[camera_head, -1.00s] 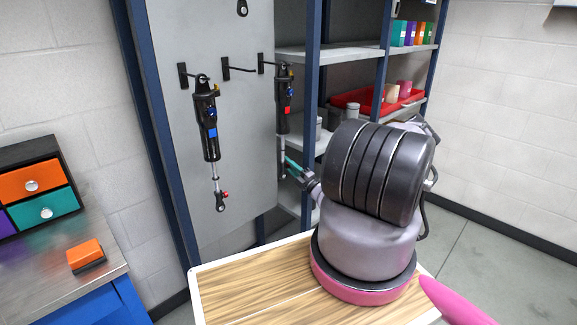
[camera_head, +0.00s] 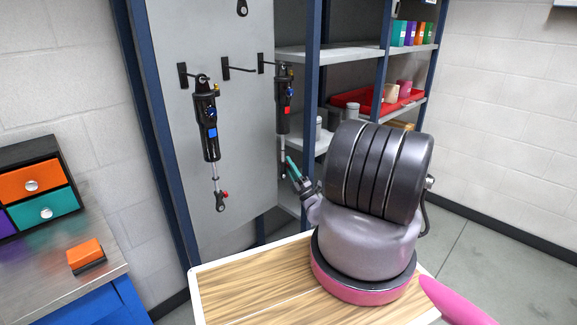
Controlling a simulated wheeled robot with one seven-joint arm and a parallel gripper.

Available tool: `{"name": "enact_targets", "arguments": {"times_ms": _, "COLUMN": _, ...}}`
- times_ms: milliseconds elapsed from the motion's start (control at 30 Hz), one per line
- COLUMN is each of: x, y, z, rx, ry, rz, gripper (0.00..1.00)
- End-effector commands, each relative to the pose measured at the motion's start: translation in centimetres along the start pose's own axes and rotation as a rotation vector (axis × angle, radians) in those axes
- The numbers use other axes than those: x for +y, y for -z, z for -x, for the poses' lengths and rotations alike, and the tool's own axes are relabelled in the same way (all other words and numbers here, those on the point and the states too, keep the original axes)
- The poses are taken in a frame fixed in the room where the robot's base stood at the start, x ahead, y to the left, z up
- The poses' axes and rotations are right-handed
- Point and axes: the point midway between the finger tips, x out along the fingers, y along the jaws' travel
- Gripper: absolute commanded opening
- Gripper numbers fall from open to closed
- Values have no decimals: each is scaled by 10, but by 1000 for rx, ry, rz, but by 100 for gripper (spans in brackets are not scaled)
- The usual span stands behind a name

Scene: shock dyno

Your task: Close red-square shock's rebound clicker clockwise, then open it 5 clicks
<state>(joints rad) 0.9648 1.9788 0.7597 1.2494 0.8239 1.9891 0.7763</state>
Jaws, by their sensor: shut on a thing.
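The red-square shock (camera_head: 283,105) hangs upright from the right peg of the grey panel. It is black with a red square and a thin silver shaft below. My gripper (camera_head: 289,167), with teal fingers, is at the shock's lower end, right beside the shaft. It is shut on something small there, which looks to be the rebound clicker. The clicker itself is hidden by the fingers. A blue-square shock (camera_head: 207,125) hangs on the left peg, with a red knob (camera_head: 225,194) at its lower end.
The grey panel (camera_head: 240,150) has an empty peg between the shocks. A blue shelf post (camera_head: 312,60) stands close right of the gripper. Shelves hold a red tray (camera_head: 345,99) and small boxes. A bench with drawers (camera_head: 32,186) and an orange-topped block (camera_head: 85,252) is at left.

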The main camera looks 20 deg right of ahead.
Motion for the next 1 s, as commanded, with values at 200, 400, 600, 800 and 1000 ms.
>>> {"name": "enact_targets", "arguments": {"times_ms": 200, "x": 0, "y": 0, "z": 1, "rx": 1, "ry": 2, "rz": 0, "gripper": 0}}
{"name": "enact_targets", "arguments": {"times_ms": 400, "x": 0, "y": 0, "z": 0, "rx": 0, "ry": 2, "rz": 0, "gripper": 57}}
{"name": "enact_targets", "arguments": {"times_ms": 600, "x": 0, "y": 0, "z": 0, "rx": 0, "ry": 2, "rz": 0, "gripper": 57}}
{"name": "enact_targets", "arguments": {"times_ms": 800, "x": 0, "y": -1, "z": 14, "rx": -1, "ry": 3, "rz": 2, "gripper": 57}}
{"name": "enact_targets", "arguments": {"times_ms": 1000, "x": 0, "y": -1, "z": 54, "rx": -3, "ry": 3, "rz": 1, "gripper": 57}}
